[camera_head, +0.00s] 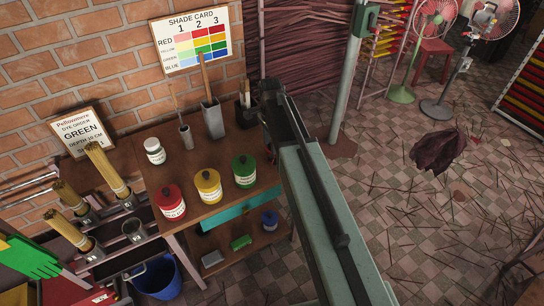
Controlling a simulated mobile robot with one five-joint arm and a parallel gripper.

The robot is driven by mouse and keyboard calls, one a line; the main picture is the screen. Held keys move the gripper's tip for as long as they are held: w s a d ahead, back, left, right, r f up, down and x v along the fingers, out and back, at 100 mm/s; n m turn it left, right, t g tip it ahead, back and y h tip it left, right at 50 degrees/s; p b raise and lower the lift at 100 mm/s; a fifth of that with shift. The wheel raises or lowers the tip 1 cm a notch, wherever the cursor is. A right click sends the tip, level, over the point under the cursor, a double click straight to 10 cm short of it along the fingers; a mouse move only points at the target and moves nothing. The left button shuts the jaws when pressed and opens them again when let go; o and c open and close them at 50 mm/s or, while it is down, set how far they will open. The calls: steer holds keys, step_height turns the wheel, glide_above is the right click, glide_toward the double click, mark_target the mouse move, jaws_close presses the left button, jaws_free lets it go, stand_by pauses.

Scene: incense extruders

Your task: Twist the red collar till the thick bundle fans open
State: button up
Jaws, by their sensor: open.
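Several bundles of yellowish sticks stand tilted in numbered dark holders at the left. The upper bundle (107,168) looks the longest, with a middle bundle (72,196) and a lower bundle (67,229) beside it. All look gathered together; I cannot make out a red collar on any of them. My gripper (272,93) is the dark end of my arm, above the right back part of the wooden table, well to the right of the bundles. It is open, seen from behind and small, and I see nothing held in it.
On the table (195,165) stand red (170,202), yellow (208,187) and green (244,171) lidded pots, a white jar (155,151) and a tall grey holder (212,119). A blue bucket (157,277) is below.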

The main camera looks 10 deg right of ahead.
mark_target(271, 155)
step_height(271, 155, down, 5)
steer(key=b, duration=0.4)
steer(key=shift+f, duration=0.15)
steer(key=shift+c, duration=0.4)
jaws_close()
steer(key=shift+w, duration=0.1)
stand_by(0.5)
